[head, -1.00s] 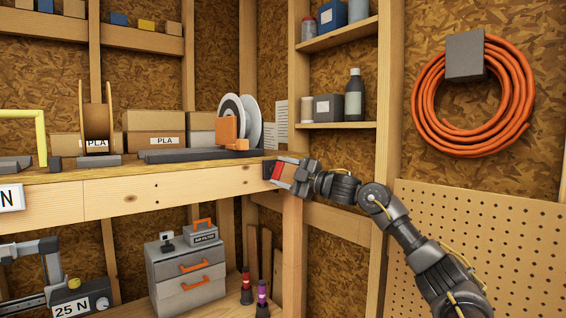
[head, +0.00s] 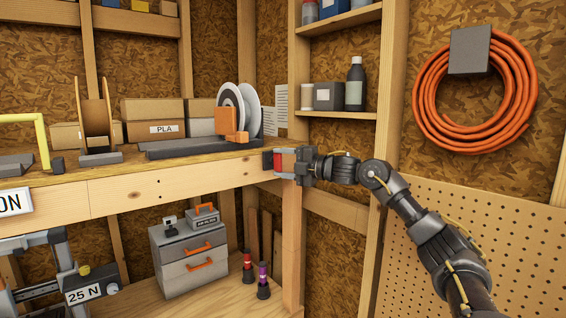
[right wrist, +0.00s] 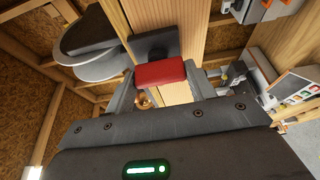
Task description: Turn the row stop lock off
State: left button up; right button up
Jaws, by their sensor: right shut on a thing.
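The row stop lock has a dark base (head: 267,160) on the front right corner of the wooden bench (head: 150,188) and a red handle (head: 277,161). My right gripper (head: 287,162) is shut on the red handle from the right. In the right wrist view, the red handle (right wrist: 160,72) lies between the two fingertips, in front of the dark base (right wrist: 157,44). The fingers hide part of the handle in the head view. My left gripper is not in view.
A spool holder with white discs (head: 228,105) and an orange block stands on the bench behind the lock. Below are a grey drawer unit (head: 188,258) and two small bottles. A post and shelves rise behind my right arm; a pegboard (head: 510,235) is at the right.

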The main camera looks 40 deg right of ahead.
jog(key=o, duration=1)
jog(key=shift+b+v, duration=3.1)
jog(key=shift+v, duration=2.35)
